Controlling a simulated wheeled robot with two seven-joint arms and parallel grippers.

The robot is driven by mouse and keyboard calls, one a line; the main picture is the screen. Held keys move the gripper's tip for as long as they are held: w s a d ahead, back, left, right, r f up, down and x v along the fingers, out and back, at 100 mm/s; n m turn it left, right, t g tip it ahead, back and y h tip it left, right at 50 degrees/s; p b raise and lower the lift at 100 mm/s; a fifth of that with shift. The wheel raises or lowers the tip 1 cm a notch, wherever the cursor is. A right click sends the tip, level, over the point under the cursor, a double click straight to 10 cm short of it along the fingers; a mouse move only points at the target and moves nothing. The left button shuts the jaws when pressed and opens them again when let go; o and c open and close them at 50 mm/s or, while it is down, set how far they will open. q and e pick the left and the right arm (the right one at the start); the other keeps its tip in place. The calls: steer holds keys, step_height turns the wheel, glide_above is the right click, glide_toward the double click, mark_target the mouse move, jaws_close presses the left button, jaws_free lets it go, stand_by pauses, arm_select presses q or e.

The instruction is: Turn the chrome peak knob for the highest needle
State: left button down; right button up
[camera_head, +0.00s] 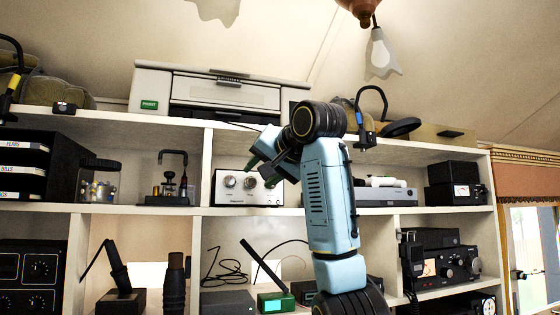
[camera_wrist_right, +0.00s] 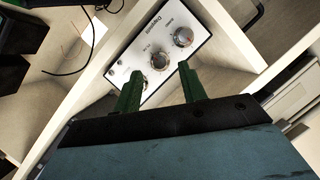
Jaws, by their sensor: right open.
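A white-faced control box (camera_head: 223,191) stands in the middle shelf cubby. Its face carries two chrome knobs, one upper (camera_wrist_right: 183,37) and one lower (camera_wrist_right: 160,60) in the right wrist view; the printed labels are too small to tell which is the peak knob. My right gripper (camera_head: 259,168) is in front of the box and hides part of its face in the head view. In the right wrist view the right gripper (camera_wrist_right: 160,72) is open, its dark green fingers apart near the lower knob, with nothing clearly held. My left gripper is not in view.
A small black box with a lit meter (camera_head: 462,191) stands on the right shelf, and a black radio with another meter (camera_head: 430,267) below; needle readings are too small. Shelf dividers (camera_head: 205,165) flank the cubby. A printer (camera_head: 225,92) sits above.

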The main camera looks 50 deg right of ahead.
steer(key=b+v, duration=0.4)
steer(key=v, duration=0.7)
stand_by(1.1)
